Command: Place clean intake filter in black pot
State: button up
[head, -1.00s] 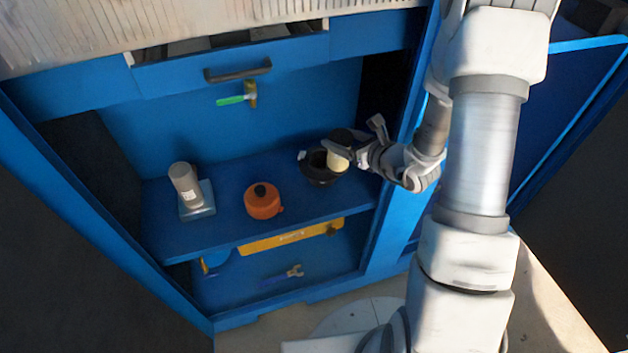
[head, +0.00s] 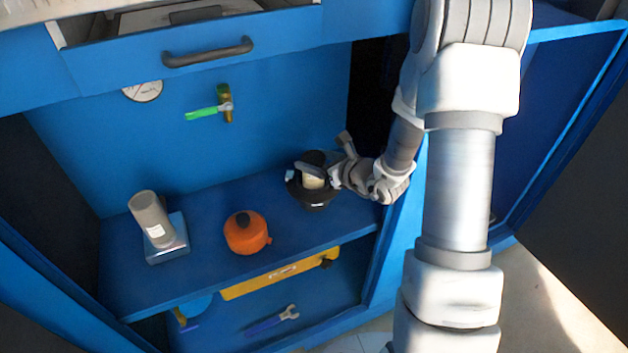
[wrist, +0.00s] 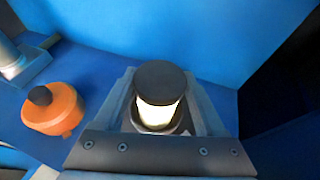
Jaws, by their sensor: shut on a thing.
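The clean intake filter (head: 313,180) is a cream cylinder with a dark cap. It is at the black pot (head: 315,205) on the right part of the blue shelf. My gripper (head: 320,172) is shut on the filter. In the wrist view the filter (wrist: 157,112) stands upright between the fingers of my gripper (wrist: 160,110). Its lower end is hidden in the head view by the pot's rim, so it appears to be at least partly inside the pot. I cannot tell whether it touches the bottom.
An orange pot (head: 247,233) with a dark knob stands left of the black pot. A grey cylinder (head: 151,218) leans on a pale blue base (head: 168,243) farther left. A drawer handle (head: 208,52) juts out above. A cabinet post stands close to the right.

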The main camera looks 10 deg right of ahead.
jog(key=shift+f+b, duration=0.6)
jog(key=shift+f, duration=1.45)
jog(key=shift+f, duration=0.1)
jog(key=shift+f, duration=0.2)
jog(key=o, duration=1.4)
jog(key=shift+r, duration=0.1)
